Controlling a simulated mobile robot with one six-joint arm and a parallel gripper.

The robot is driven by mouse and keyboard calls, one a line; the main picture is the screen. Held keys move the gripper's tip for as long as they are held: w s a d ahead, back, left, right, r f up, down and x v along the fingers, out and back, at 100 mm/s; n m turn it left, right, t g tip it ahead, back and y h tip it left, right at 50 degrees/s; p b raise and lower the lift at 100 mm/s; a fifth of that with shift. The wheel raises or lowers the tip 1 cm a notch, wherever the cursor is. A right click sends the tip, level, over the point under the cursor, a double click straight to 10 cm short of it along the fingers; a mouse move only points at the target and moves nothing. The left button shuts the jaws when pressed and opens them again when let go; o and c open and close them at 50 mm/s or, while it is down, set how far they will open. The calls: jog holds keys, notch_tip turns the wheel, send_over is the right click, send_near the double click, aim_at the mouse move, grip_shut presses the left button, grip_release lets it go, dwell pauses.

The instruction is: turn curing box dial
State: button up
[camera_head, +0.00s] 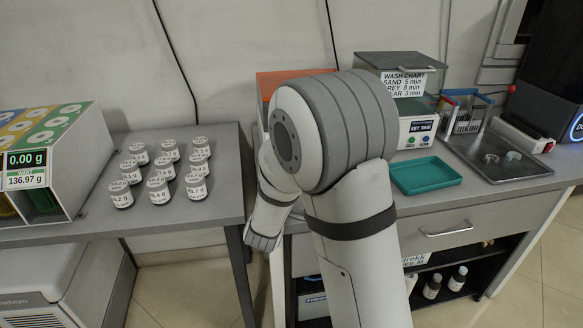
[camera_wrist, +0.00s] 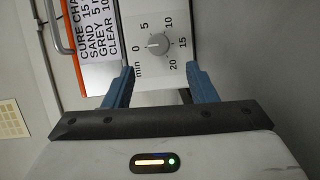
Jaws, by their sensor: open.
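The curing box dial is a round grey knob (camera_wrist: 157,44) on a white panel in the wrist view, with 0, 5, 10, 15, 20 and "min" printed around it. Its pointer appears to face the 0 side, but it is small. My gripper (camera_wrist: 160,69) is open and empty, with its two blue fingers on either side below the dial in the picture. The knob lies apart from the fingertips, roughly centred between them. In the head view, the orange-topped curing box (camera_head: 272,82) is mostly hidden behind my arm, and the dial and gripper are hidden there.
A cure chart (camera_wrist: 97,40) with an orange edge and a metal handle (camera_wrist: 52,28) are beside the dial. Right of my arm are a wash-chart box (camera_head: 400,62), a teal tray (camera_head: 425,176) and a metal tray (camera_head: 480,170). Several labelled jars (camera_head: 158,190) stand on the left table.

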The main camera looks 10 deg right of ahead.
jog(key=shift+w+d+f+h, duration=0.1)
jog(key=shift+w+d+h, duration=0.2)
jog(key=shift+w, duration=0.15)
jog(key=x, duration=0.6)
jog(key=shift+w+d+b, duration=0.1)
jog(key=shift+w+b, duration=0.3)
jog(key=shift+c, duration=0.5)
jog(key=c, duration=0.9)
jog(key=shift+o, duration=0.2)
